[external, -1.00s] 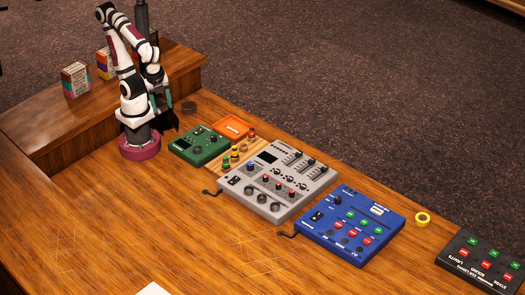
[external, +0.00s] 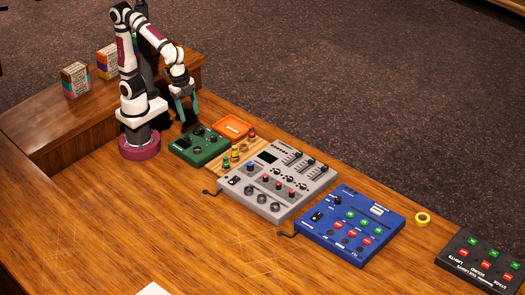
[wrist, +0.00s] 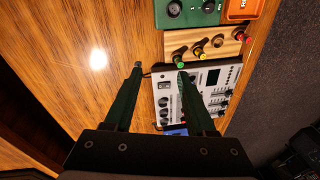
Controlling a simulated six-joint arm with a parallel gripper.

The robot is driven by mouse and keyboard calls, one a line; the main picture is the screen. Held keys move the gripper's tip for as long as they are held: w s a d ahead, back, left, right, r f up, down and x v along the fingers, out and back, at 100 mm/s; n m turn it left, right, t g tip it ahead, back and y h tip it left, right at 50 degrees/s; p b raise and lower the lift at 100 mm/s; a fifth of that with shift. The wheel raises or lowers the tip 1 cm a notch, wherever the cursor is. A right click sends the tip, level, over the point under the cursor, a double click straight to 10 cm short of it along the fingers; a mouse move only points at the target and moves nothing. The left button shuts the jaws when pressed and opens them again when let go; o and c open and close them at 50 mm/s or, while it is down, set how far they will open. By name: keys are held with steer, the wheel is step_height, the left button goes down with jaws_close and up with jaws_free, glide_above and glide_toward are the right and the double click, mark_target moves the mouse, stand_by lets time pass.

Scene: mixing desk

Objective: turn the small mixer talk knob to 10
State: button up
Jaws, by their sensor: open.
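My gripper (external: 188,119) is open and empty, pointing down above the back edge of the green box (external: 190,153). Its two dark green fingers stand wide apart in the wrist view (wrist: 160,72). The grey mixer (external: 262,207) has several knobs and sliders and a dark screen; it also shows in the wrist view (wrist: 222,68), partly behind the right finger. The green box has black knobs, one at its right side (external: 213,139); part of it shows at the top of the wrist view (wrist: 192,18). I cannot read a talk label on any knob.
A blue panel (external: 345,246), yellow tape roll (external: 423,219) and black button panel (external: 470,266) lie rightward. The desk's front left is mostly clear.

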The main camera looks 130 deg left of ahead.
steer(key=w+a+f+n+t, duration=0.1)
steer(key=w+a+n, duration=0.1)
steer(key=w, duration=0.6)
steer(key=w+a+f+n+t, duration=0.1)
steer(key=w+a+n, duration=0.2)
steer(key=w, duration=0.6)
steer(key=n+t, duration=0.1)
steer(key=n, duration=0.1)
glide_toward(278, 184)
steer(key=x, duration=0.8)
steer(key=shift+f, duration=0.3)
jaws_close()
